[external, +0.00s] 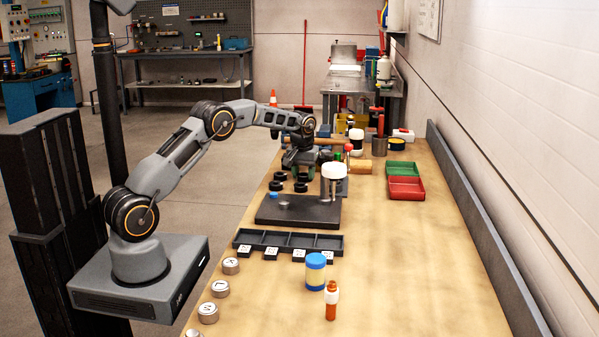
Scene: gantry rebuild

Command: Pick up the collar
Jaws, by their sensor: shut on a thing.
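My gripper (299,166) points down over the far left part of the bench, at the end of my outstretched arm. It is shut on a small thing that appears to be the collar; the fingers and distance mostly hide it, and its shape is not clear. A bit of green shows by the fingers.
A dark plate (270,209) with an upright post and a white-topped part (333,172) stands nearer. Red (406,190) and green bins sit right. The near right bench is clear.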

